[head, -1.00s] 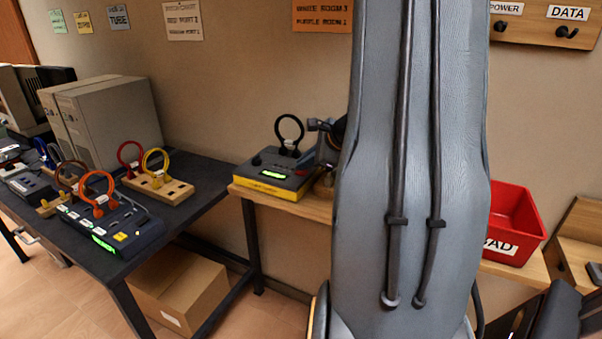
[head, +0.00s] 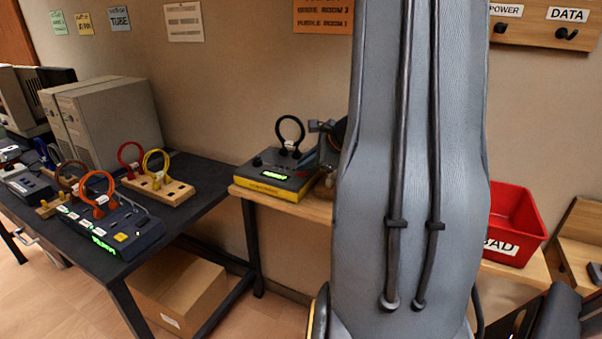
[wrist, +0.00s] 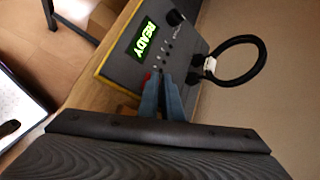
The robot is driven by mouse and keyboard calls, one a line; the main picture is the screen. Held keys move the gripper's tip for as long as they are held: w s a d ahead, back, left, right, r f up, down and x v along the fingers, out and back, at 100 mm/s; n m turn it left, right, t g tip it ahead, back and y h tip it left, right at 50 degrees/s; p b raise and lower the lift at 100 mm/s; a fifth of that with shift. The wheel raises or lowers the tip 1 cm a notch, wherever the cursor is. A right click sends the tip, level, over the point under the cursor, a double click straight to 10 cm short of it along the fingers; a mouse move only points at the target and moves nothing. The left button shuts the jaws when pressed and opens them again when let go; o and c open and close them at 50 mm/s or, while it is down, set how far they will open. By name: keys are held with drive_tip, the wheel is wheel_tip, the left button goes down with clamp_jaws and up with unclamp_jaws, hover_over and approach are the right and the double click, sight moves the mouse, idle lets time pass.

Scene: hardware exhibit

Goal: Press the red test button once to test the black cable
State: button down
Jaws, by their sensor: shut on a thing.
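The tester (head: 274,178) is a dark grey box with a yellow base on the wooden bench, partly hidden by my arm. In the wrist view the tester (wrist: 125,65) has a lit green display (wrist: 142,38) reading READY. The black cable (wrist: 262,55) is a loop with a white tag, plugged into the tester; it also stands up in the head view (head: 290,130). My gripper (wrist: 158,76) has its blue-grey fingers together at the tester's face. The red button (wrist: 147,77) shows beside the left fingertip, partly hidden; I cannot tell contact. What the fingers hold is hidden.
A red bin (head: 515,225) marked BAD stands right of my arm. The dark table (head: 190,212) at left holds another tester (head: 115,230) and wooden racks with coloured cable loops. A cardboard box (head: 180,290) is below. A wall lies close behind the bench.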

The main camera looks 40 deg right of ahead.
sight(306, 174)
drive_tip(key=shift+s+a+f, duration=0.1)
drive_tip(key=shift+s+f, duration=0.25)
drive_tip(key=shift+f, duration=0.3)
drive_tip(key=shift+d+r, duration=0.2)
drive_tip(key=shift+r, duration=0.05)
drive_tip(key=shift+w+r+p, duration=0.2)
drive_tip(key=shift+r+p, duration=1.95)
drive_tip(key=shift+r, duration=0.7)
